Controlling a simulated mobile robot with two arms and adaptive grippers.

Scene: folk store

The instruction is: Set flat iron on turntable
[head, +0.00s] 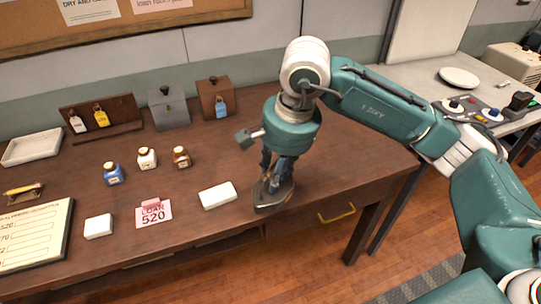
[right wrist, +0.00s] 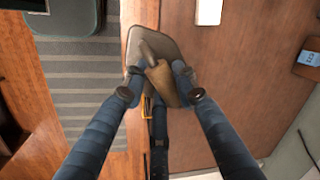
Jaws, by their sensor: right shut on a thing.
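The flat iron (head: 272,198) is dark and grey-brown, near the front edge of the brown desk. My right gripper (head: 273,178) comes down on it from above and is shut on it. In the right wrist view, the fingers of my right gripper (right wrist: 159,82) close from both sides on the tan handle of the flat iron (right wrist: 142,42), whose base overlaps the desk edge. I cannot tell whether the base touches the desk. A round white disc (head: 459,77) lies on the pale table at the right; I cannot tell whether it is the turntable. My left gripper is not in view.
The pale table (head: 410,75) also carries a control panel (head: 476,110). A gap separates the two tables.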

